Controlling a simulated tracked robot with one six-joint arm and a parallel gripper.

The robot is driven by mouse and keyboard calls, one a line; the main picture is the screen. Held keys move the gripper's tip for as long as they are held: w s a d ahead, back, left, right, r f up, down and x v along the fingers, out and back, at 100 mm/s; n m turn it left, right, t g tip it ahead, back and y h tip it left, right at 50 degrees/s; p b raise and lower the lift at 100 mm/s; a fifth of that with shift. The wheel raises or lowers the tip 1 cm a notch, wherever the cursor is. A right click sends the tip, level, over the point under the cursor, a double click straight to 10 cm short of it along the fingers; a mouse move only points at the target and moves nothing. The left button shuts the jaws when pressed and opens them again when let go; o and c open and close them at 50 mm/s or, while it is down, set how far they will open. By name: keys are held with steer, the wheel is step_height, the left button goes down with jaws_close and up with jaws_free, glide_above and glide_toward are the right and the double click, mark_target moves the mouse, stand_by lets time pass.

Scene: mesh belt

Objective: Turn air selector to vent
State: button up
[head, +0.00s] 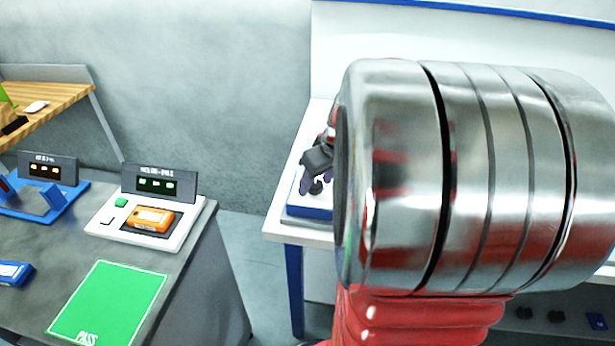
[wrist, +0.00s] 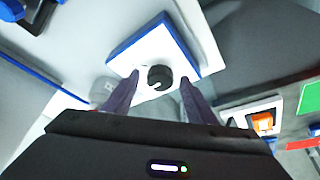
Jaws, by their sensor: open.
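The air selector is a round black knob (wrist: 160,74) with a small white mark on its lower edge in the wrist view. It sits on a white plate with a blue border (wrist: 180,50). My gripper (wrist: 158,79) is open, its two dark fingers pointing at the knob, one on each side of it in the picture. There is a gap between each finger and the knob; I cannot tell how far above the plate the tips are. In the head view my gripper (head: 314,178) is over the blue-sided base (head: 308,209), partly hidden behind my arm. No vent label is readable.
The knob's base stands on a white bench (head: 285,226) with a blue leg. To the left, across a floor gap, a grey table holds a white station (head: 185,228) with an orange device (head: 149,219), a green PASS mat (head: 108,300) and a blue stand (head: 47,203).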

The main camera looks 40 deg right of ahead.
steer(key=c, duration=1)
steer(key=shift+a, duration=0.1)
steer(key=shift+c, duration=0.2)
steer(key=shift+m+h, duration=0.3)
steer(key=shift+m, duration=0.3)
steer(key=shift+m+h, duration=0.6)
steer(key=shift+m, duration=1.2)
steer(key=shift+w+a+m+g+h, duration=0.1)
steer(key=shift+m+g+h, duration=0.25)
steer(key=shift+m, duration=0.65)
steer(key=shift+w+m+g+h, duration=0.1)
steer(key=shift+m+g+h, duration=0.25)
steer(key=shift+m, duration=0.95)
steer(key=shift+s, duration=0.1)
